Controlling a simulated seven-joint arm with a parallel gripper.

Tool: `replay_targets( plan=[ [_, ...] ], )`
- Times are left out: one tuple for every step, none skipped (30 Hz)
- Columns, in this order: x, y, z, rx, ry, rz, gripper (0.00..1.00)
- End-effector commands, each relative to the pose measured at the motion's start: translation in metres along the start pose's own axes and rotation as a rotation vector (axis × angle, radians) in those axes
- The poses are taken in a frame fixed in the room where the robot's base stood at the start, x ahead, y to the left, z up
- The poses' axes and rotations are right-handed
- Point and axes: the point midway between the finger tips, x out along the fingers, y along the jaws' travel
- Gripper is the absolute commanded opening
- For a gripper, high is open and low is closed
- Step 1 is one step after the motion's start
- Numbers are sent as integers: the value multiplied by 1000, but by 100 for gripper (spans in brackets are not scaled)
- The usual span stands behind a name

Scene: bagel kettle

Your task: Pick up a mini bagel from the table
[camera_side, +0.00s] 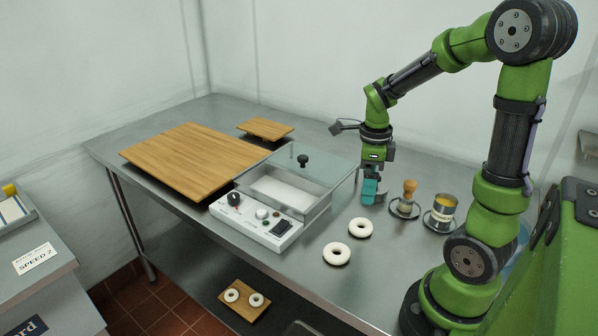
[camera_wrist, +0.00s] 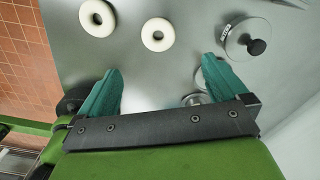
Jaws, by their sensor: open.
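Two white mini bagels lie flat on the steel table (camera_side: 300,262) near its front edge. One bagel (camera_side: 361,227) is closer to my gripper, and the other bagel (camera_side: 336,254) is nearer the edge. Both also show in the wrist view, one bagel (camera_wrist: 158,34) at top centre and one bagel (camera_wrist: 97,18) at the upper left. My gripper (camera_side: 369,199) points down above the table, behind the bagels in the side view. In the wrist view its teal fingers (camera_wrist: 160,85) are spread wide with nothing held between them. Both bagels are beyond the fingertips.
The kettle unit (camera_side: 254,222) with a glass lid stands left of the bagels. A brush (camera_side: 408,194) on a dish and a metal tin (camera_side: 441,211) stand right of my gripper. A large wooden board (camera_side: 190,160) lies at the left. Two more bagels rest on a small board (camera_side: 243,311) below.

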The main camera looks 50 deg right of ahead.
Motion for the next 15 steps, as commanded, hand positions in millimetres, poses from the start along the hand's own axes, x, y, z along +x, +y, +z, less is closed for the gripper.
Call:
replay_targets(
  plan=[
    [13, 1, -1, 1, 5, 6, 100],
    [19, 1, -1, 0, 5, 5, 100],
    [28, 1, -1, 0, 4, 5, 100],
    [34, 1, -1, -1, 5, 5, 100],
    [40, 1, -1, 1, 4, 5, 100],
    [47, 1, -1, 1, 4, 4, 100],
    [52, 1, -1, 1, 3, 4, 100],
    [56, 1, 0, 0, 3, 3, 100],
    [61, 1, 0, 0, 3, 3, 100],
    [64, 1, 0, 0, 1, 2, 100],
    [66, 1, 0, 0, 1, 2, 100],
    [68, 0, 0, -1, 0, 0, 100],
    [69, 0, 0, -1, 0, 0, 100],
    [71, 0, 0, -1, 0, 0, 100],
    [74, 1, 0, -1, 0, 1, 100]
  ],
)
